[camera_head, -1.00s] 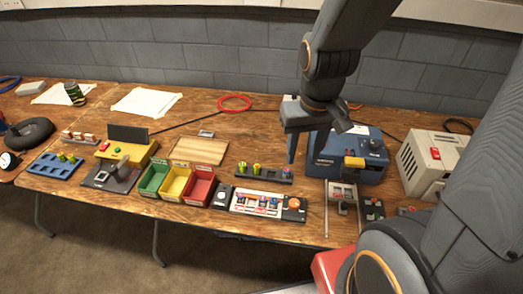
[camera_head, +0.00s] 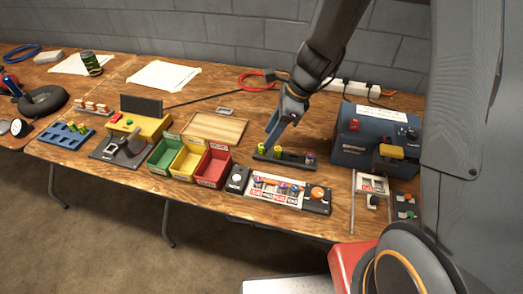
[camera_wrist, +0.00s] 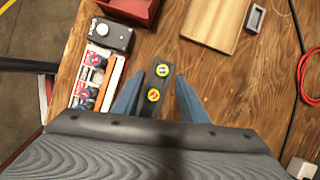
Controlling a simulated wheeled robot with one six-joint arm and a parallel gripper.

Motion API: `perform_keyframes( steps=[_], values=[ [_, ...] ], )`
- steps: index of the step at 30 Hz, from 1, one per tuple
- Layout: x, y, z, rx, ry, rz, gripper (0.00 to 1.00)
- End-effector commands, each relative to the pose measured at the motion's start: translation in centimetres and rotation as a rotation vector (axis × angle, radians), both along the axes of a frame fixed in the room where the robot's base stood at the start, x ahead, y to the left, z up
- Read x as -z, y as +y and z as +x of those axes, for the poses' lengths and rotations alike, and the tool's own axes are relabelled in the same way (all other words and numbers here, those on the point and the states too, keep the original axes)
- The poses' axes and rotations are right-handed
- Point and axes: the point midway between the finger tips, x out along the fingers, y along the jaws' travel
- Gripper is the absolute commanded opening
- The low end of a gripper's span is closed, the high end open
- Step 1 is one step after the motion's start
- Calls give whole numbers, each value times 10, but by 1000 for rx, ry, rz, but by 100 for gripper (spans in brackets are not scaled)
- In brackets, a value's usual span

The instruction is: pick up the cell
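Two yellow-green cells, a left one (camera_head: 262,149) and a right one (camera_head: 278,153), stand upright in a dark narrow rack (camera_head: 294,158) on the bench. The wrist view shows their round yellow tops, one farther (camera_wrist: 162,70) with a bluish centre and one nearer (camera_wrist: 153,95) with a reddish centre. My gripper (camera_head: 272,132) is above the left end of the rack, pointing down. In the wrist view its two blue fingers (camera_wrist: 158,98) are apart, one on each side of the rack, with nothing held. I cannot tell how high the fingertips are above the cells.
Green, yellow and red bins (camera_head: 212,168) stand left of the rack. A panel with coloured parts (camera_head: 277,190) lies in front of it. A blue machine (camera_head: 350,147) stands to the right. A wooden board (camera_head: 222,127) lies behind left. A blue tray (camera_head: 62,136) is at far left.

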Motion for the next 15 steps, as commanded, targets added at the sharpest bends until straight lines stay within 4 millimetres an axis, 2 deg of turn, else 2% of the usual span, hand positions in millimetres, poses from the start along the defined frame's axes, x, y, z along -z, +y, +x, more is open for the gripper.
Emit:
perform_keyframes(
  steps=[12,15],
  values=[
    [44,18,7,-4,0,-1,39],
    [49,20,7,-6,0,-1,39]
  ],
)
